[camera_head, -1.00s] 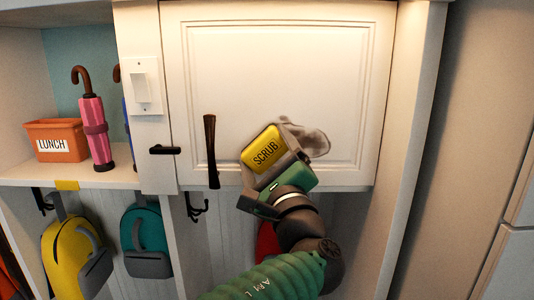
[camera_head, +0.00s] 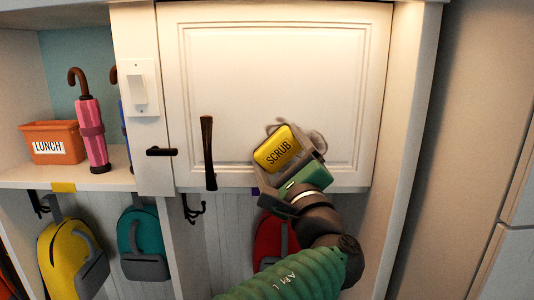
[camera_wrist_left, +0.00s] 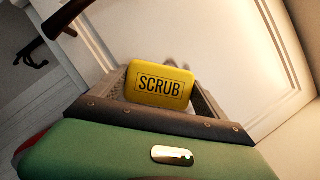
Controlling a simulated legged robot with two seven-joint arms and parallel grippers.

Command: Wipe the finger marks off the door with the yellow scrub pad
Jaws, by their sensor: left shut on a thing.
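The yellow scrub pad (camera_head: 277,149), lettered SCRUB, is held between the jaws of my left gripper (camera_head: 289,152) at the lower part of the white cabinet door (camera_head: 280,75). The pad also shows in the left wrist view (camera_wrist_left: 160,84), between the two fingers. My left gripper is shut on it. Greyish smudges (camera_head: 317,138) show on the door around the pad's top and right edge; the pad and gripper hide part of them. Whether the pad touches the door is hard to tell. My right gripper is not in view.
A dark door handle (camera_head: 208,152) stands left of the pad, with a black latch (camera_head: 161,151) beyond it. A light switch (camera_head: 138,87) is on the left post. A red bag (camera_head: 270,240) hangs below the door, partly behind my arm. The upper door is clear.

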